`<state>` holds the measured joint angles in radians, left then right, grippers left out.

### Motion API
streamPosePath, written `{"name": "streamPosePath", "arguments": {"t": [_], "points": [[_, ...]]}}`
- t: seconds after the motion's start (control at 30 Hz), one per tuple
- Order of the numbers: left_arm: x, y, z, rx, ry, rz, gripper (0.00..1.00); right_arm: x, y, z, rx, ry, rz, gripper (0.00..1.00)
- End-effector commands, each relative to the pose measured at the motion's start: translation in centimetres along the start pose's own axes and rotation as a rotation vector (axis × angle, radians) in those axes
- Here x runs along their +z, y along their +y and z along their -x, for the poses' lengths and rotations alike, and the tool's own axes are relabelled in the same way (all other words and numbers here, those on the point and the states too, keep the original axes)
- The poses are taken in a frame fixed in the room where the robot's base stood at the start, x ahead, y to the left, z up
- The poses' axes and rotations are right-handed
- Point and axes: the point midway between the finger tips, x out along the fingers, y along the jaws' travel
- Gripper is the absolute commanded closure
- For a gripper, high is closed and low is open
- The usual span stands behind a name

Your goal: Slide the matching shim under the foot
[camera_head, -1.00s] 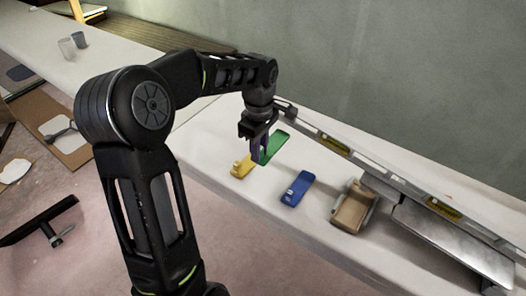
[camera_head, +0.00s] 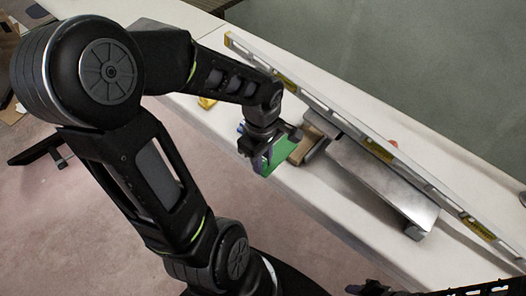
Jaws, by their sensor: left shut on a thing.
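My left gripper (camera_head: 262,166) is shut on the green shim (camera_head: 281,153) and holds it at the table's front side, just left of the wooden block (camera_head: 306,147). The blue shim (camera_head: 240,128) is mostly hidden behind the gripper. The yellow shim (camera_head: 207,102) lies farther left, partly hidden by my arm. A metal unit (camera_head: 375,180) stands right of the block, with a small foot (camera_head: 415,233) at its near right corner. My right gripper (camera_head: 370,288) shows only as a dark part at the bottom edge; its jaws cannot be made out.
The wall closes off the back.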

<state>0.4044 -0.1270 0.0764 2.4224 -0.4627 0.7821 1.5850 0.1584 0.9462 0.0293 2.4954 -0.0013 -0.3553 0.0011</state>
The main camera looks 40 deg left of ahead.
Motion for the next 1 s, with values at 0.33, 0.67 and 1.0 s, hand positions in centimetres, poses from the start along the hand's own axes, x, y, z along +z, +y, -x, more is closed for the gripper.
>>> {"name": "streamPosePath", "arguments": {"t": [0.33,0.67,1.0], "points": [[0.0,0.0,-0.1,-0.002,0.0,0.0,1.0,0.0,0.0,-0.1,0.0,0.0,0.0,0.64],[0.0,0.3,-1.4,-0.002,0.0,-0.001,1.0,0.0,0.4,-1.0,0.0,0.0,0.0,0.64],[0.0,0.9,-3.5,-0.002,0.0,0.001,1.0,0.0,0.9,-2.4,0.0,0.002,0.0,0.64]]}}
